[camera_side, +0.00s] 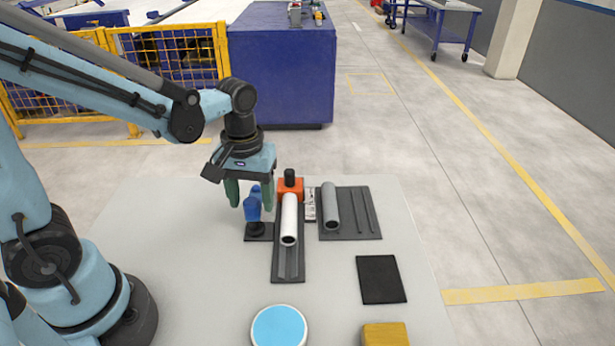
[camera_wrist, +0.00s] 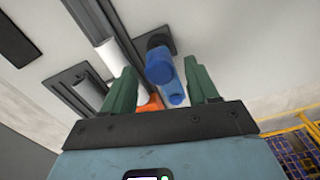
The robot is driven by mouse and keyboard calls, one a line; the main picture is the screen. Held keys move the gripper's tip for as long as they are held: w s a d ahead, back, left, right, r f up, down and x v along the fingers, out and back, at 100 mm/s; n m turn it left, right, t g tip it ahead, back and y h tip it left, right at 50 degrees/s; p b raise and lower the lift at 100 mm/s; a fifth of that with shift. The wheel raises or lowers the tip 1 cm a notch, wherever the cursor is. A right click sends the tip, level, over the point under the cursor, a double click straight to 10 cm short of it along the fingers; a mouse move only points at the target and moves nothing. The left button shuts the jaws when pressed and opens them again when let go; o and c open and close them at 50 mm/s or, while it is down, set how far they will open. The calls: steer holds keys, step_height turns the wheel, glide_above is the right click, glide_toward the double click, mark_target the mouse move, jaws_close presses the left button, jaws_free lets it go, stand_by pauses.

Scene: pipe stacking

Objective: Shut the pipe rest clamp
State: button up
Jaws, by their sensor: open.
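A clamp with a blue upper part (camera_side: 252,208) stands on a small dark base (camera_side: 259,232), left of the dark pipe rest (camera_side: 289,268). A white pipe (camera_side: 289,221) lies lengthwise along that rest. My gripper (camera_side: 250,196) points down and is open, with one green finger on either side of the clamp's blue part. In the wrist view the blue part (camera_wrist: 160,67) shows between the spread fingers (camera_wrist: 162,85), with gaps on both sides. I cannot tell whether the fingers touch it. The white pipe (camera_wrist: 111,57) also shows there.
An orange block (camera_side: 290,190) with a black knob stands at the pipe's far end. A grey pipe (camera_side: 330,207) lies on a dark rack (camera_side: 350,231) to the right. A black pad (camera_side: 381,279), blue disc (camera_side: 279,326) and yellow block (camera_side: 385,334) lie nearer the front.

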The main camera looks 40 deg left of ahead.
steer(key=shift+c, duration=0.4)
jaws_close()
steer(key=shift+m, duration=0.3)
steer(key=m, duration=0.3)
steer(key=shift+m, duration=0.3)
steer(key=m, duration=0.4)
steer(key=shift+m, duration=0.3)
steer(key=m, duration=0.4)
steer(key=shift+d, duration=0.1)
steer(key=m, duration=0.5)
steer(key=shift+d, duration=0.1)
